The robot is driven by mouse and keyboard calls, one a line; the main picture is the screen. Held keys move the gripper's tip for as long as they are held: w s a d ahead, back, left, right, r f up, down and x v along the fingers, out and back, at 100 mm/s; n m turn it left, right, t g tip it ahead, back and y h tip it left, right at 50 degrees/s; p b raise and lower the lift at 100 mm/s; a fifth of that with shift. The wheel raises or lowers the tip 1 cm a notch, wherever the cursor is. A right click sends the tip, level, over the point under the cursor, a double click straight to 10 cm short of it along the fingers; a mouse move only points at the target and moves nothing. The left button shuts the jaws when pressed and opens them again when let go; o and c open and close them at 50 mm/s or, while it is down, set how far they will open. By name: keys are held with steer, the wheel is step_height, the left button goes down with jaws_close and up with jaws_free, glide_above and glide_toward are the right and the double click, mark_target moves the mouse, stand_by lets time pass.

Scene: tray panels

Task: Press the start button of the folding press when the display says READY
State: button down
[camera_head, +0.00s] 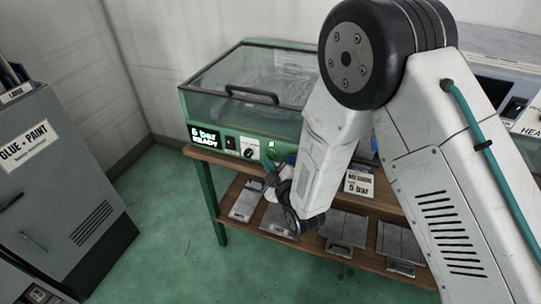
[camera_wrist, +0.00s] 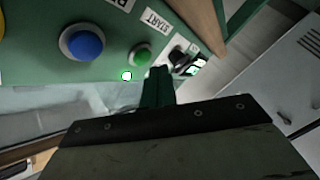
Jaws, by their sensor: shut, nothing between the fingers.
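The folding press (camera_head: 245,98) is a green-framed box with a clear lid, shut, on a wooden bench. Its display (camera_head: 203,136) reads "5 bar READY". In the wrist view a green button (camera_wrist: 140,55) sits near the START label (camera_wrist: 157,20), with a larger blue button (camera_wrist: 85,44) to its left. A small lamp (camera_wrist: 127,76) beside the green button is lit; it also shows in the head view (camera_head: 271,144). My gripper (camera_wrist: 159,74) is shut and empty, its tips just below the green button in the wrist view. I cannot tell whether they touch the panel.
A black knob (camera_wrist: 178,57) sits close to my fingertips. A grey "GLUE + PAINT" cabinet (camera_head: 62,178) stands at the left. Metal panels (camera_head: 345,229) lie on the bench's lower shelf (camera_head: 368,270). Green floor is clear between cabinet and bench.

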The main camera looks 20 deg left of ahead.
steer(key=shift+w, duration=0.1)
steer(key=shift+w, duration=0.3)
steer(key=shift+w, duration=0.55)
stand_by(0.9)
steer(key=shift+s, duration=0.95)
steer(key=shift+s+a, duration=0.2)
steer(key=shift+s, duration=2.3)
